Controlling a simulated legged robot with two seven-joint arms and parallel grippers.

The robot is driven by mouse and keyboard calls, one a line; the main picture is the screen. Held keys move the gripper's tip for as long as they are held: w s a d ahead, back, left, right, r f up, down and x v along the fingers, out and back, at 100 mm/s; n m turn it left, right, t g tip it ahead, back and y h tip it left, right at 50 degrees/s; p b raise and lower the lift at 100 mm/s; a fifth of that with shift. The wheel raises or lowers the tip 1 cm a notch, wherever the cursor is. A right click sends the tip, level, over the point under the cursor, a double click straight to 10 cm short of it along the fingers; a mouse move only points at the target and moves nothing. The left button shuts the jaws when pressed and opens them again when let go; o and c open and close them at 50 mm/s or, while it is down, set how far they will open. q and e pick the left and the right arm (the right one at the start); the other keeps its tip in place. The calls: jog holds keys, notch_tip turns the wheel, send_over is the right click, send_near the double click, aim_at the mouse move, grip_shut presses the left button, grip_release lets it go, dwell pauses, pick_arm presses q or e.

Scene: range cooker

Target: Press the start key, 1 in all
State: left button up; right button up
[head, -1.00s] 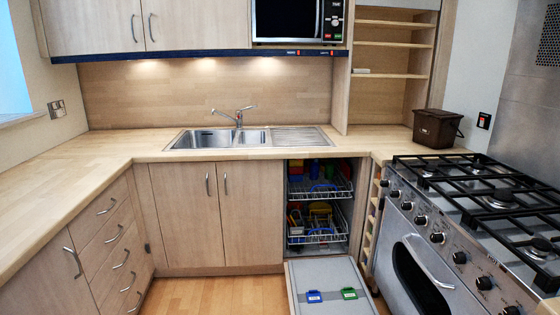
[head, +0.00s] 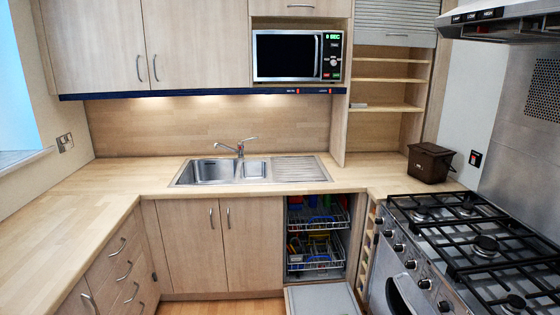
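The microwave (head: 285,55) sits in a wall-cabinet niche above the worktop, in the upper middle of the head view. Its door looks shut. Its control panel (head: 332,56) is on the right side, with a lit green display (head: 333,37) at the top, a round knob and small coloured keys below. Neither of my grippers shows in the view.
The dishwasher (head: 318,240) stands open, its door (head: 322,300) lowered into the floor space ahead. The range cooker (head: 470,245) is at the right, under a hood (head: 500,18). A brown bin (head: 430,163) stands on the worktop. The worktop (head: 85,195) at left is clear.

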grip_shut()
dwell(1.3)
